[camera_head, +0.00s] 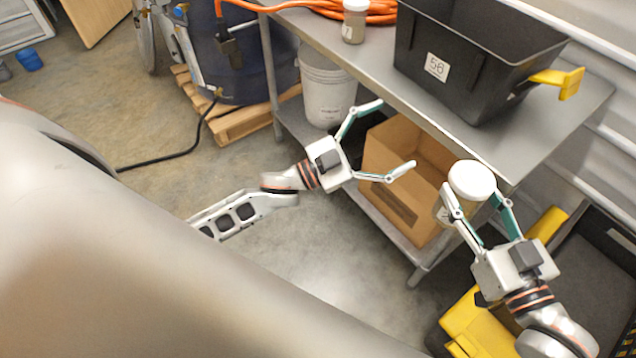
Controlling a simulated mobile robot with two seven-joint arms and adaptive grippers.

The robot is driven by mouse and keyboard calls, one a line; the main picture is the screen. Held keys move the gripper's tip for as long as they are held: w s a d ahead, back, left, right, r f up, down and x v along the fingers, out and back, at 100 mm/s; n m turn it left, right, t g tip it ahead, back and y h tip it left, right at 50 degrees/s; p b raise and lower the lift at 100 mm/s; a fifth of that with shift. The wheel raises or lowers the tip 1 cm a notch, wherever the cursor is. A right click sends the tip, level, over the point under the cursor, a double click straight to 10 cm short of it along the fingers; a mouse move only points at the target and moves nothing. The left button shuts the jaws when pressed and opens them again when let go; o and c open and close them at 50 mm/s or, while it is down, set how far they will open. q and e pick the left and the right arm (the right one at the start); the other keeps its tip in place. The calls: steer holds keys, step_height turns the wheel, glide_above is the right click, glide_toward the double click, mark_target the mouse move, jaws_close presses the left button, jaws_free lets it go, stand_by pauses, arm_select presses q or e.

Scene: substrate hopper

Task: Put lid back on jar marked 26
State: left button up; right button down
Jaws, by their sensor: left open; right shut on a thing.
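My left gripper (396,135) is open and empty, left of the held jar and in front of the table edge. Another jar (354,24) with a pale lid stands on the table at the back; its label seems to show a 7.
The metal table (400,90) carries a black bin (480,55) marked 56 with a yellow scoop (560,80) at its side, and an orange hose (385,12). A cardboard box (385,150) and a white bucket (325,90) stand below. Yellow equipment (470,325) is at lower right.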

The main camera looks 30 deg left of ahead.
steer(key=shift+r, duration=0.1)
arm_select(q)
steer(key=s+a+f+n+g+y, duration=0.1)
steer(key=s+a+f+n+y, duration=0.2)
steer(key=s+f, duration=0.3)
steer(key=s+a+f+n+g+y, duration=0.2)
steer(key=s+f, duration=0.5)
steer(key=f, duration=0.6)
steer(key=s+a+f+n+g+y, duration=0.2)
steer(key=s+a+f+n+y, duration=0.2)
steer(key=f, duration=0.6)
steer(key=s+y, duration=0.2)
steer(key=shift+s+f+y, duration=0.25)
steer(key=shift+s+y, duration=0.05)
steer(key=shift+s, duration=0.05)
arm_select(e)
steer(key=shift+r, duration=0.1)
steer(key=shift+w+d+r+h, duration=0.1)
steer(key=shift+d+r+h, duration=0.1)
steer(key=shift+h, duration=0.1)
steer(key=d+f+m+t+h, duration=0.1)
steer(key=d+m+t+h, duration=0.3)
steer(key=d, duration=1.3)
steer(key=m+h, duration=0.4)
steer(key=h, duration=0.3)
steer(key=shift+s+d+f, duration=0.35)
steer(key=shift+d, duration=0.05)
arm_select(q)
steer(key=shift+c, duration=0.4)
